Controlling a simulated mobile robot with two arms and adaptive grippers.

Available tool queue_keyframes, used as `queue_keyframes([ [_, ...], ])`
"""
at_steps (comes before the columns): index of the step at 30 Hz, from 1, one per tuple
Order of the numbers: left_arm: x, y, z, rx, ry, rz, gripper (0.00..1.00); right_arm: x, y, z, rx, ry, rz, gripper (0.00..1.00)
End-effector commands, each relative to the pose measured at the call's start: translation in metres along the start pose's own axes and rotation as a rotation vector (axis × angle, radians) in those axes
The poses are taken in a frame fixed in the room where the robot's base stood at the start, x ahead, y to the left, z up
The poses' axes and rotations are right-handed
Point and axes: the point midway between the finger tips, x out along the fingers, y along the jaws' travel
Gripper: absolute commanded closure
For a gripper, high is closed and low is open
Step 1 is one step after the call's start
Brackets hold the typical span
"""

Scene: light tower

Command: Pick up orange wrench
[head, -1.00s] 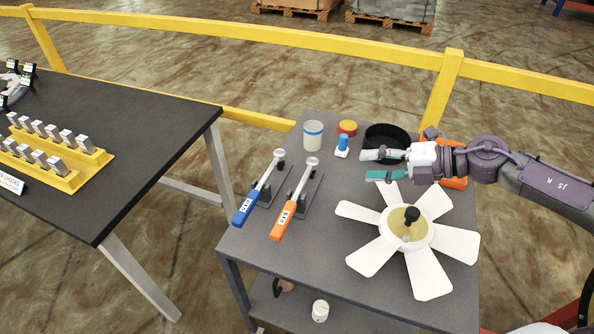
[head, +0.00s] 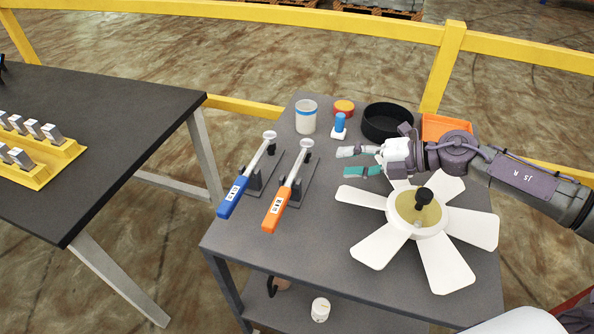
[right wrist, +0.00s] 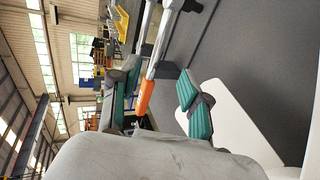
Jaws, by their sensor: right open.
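The orange wrench (head: 277,207) rests on a dark stand on the grey table, its orange handle toward the front and its metal head at the back. A blue wrench (head: 233,196) lies on a like stand just to its left. My right gripper (head: 353,161) is open and empty, above the table to the right of the orange wrench's head and apart from it. In the right wrist view the orange handle (right wrist: 146,96) shows beyond and between the open fingers (right wrist: 158,98). My left gripper is not in view.
A white fan (head: 462,262) lies at the table's right, below my right arm. A black table (head: 110,130) is at left.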

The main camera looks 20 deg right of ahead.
Motion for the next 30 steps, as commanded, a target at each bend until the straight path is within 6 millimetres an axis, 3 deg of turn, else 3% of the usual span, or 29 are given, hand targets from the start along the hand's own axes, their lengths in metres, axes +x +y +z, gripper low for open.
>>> queue_keyframes([
  [7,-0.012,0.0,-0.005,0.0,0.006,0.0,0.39,0.047,0.004,0.0,0.001,0.001,0.004,0.54],
  [14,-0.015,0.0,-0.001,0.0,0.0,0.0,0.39,0.064,0.002,-0.001,0.0,0.001,0.001,0.54],
  [24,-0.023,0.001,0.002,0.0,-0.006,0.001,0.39,0.109,0.002,-0.006,0.0,0.0,0.002,0.54],
  [30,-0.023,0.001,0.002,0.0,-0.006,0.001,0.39,0.113,0.001,-0.005,-0.001,-0.001,0.001,0.54],
])
